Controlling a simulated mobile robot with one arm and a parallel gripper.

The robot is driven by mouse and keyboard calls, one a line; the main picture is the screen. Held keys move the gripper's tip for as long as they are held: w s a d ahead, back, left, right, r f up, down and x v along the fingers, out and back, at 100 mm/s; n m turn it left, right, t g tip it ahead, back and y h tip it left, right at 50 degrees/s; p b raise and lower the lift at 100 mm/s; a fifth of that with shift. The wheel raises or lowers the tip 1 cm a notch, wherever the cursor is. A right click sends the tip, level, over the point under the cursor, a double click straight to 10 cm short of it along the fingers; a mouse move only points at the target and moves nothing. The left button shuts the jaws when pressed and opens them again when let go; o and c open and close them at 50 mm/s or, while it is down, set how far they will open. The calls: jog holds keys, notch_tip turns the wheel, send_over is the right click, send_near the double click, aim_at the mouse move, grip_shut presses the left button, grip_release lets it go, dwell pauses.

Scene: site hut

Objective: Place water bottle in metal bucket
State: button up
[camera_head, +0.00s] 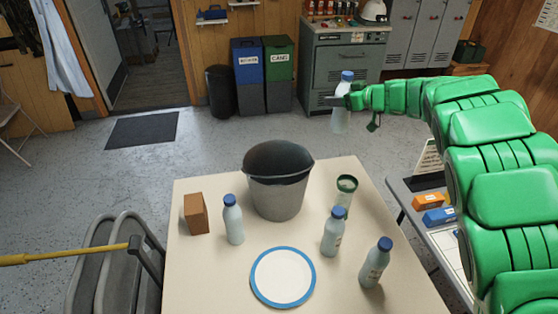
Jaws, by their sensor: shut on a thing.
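My gripper (338,101) is at the end of the green arm, in the upper middle of the head view. It is shut on a clear water bottle with a blue cap (341,118), held upright in the air beyond the table's far edge. The grey metal bucket (277,192) stands on the table, lower and to the left of the held bottle. The bucket's inside looks dark and its bottom is hidden. Other blue-capped bottles stand on the table: one left of the bucket (233,222), and two to its right, (333,235) and (375,265).
The cream table (210,275) also bears a brown box (196,213), a blue-rimmed plate (283,277) and a green-rimmed cup (345,192). A side table (407,197) with small boxes stands at right. Grey chairs (108,262) stand at left. Bins (262,75) stand behind.

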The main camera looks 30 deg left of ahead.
notch_tip(320, 180, up, 9)
jog(key=shift+r, duration=0.2)
jog(key=s+a+n+g, duration=0.1)
jog(key=s+a, duration=0.3)
jog(key=s, duration=0.8)
jog(key=s+a+n+g, duration=0.1)
jog(key=s+a+g, duration=0.15)
jog(key=s, duration=1.05)
notch_tip(320, 180, down, 23)
jog(key=shift+w+a+t, duration=0.25)
jog(key=shift+w+t, duration=0.1)
jog(key=shift+f, duration=0.7)
jog(key=o, duration=1.6)
jog(key=shift+c, duration=0.2)
